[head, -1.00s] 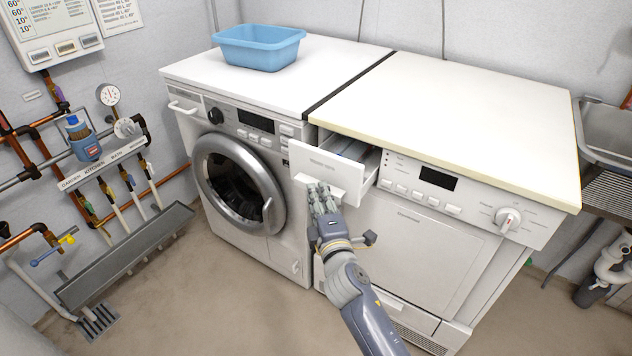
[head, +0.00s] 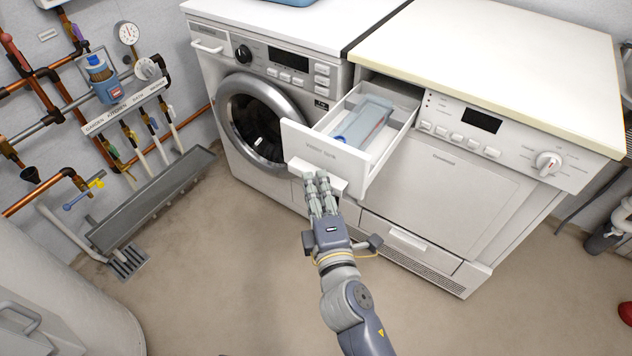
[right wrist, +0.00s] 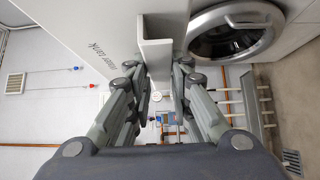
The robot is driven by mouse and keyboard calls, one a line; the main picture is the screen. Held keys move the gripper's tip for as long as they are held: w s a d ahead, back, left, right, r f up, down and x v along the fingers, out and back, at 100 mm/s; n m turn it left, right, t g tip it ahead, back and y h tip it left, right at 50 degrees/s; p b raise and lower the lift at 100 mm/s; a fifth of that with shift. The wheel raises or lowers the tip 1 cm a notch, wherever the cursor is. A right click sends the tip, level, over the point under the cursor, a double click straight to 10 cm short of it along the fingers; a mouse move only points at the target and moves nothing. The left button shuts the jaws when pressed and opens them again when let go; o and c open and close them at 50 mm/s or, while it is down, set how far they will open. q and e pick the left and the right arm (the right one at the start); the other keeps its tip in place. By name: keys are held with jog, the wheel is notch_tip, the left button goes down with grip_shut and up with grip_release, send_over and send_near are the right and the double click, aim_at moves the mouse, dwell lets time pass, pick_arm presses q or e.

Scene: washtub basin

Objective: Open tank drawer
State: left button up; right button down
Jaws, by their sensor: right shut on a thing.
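The tank drawer (head: 322,152) of the right-hand machine is pulled well out, in the middle of the head view. Its inside shows, with a grey-blue container (head: 366,122) in it. My right gripper (head: 321,183) is at the drawer's front and shut on the handle (head: 331,182). In the right wrist view the two fingers of my right gripper (right wrist: 163,80) lie on either side of the handle (right wrist: 160,52), below the lettered drawer front (right wrist: 95,42). The fingertips are partly hidden behind the handle in the head view. My left gripper is not in view.
The washing machine (head: 215,130) with its round door (head: 258,122) stands left of the drawer. The dryer's control panel (head: 500,135) is to the right. Pipes and a grey trough (head: 150,205) line the left wall. The floor (head: 235,265) in front is clear.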

jog(key=shift+s+f, duration=0.1)
jog(key=shift+f, duration=0.25)
jog(key=c, duration=1.5)
grip_release()
jog(key=shift+r, duration=0.1)
